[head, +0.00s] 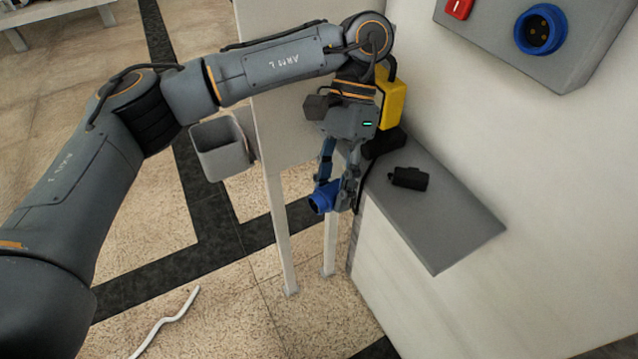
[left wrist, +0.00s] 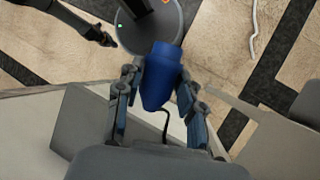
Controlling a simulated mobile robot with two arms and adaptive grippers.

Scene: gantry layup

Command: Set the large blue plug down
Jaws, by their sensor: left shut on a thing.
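The large blue plug (head: 322,197) is held between the fingers of my left gripper (head: 337,192), beside the left edge of a grey shelf (head: 440,220). In the left wrist view the blue plug (left wrist: 162,78) sits between both fingers of the left gripper (left wrist: 160,90), with a dark cable running back from it. In the head view the plug hangs over the floor side, not over the shelf top.
A small black object (head: 408,178) lies on the shelf; the shelf's front part is bare. A blue socket (head: 540,30) and a red switch (head: 459,8) are on a grey wall panel. A grey bin (head: 220,150) hangs at the left. A white cord (head: 165,322) lies on the floor.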

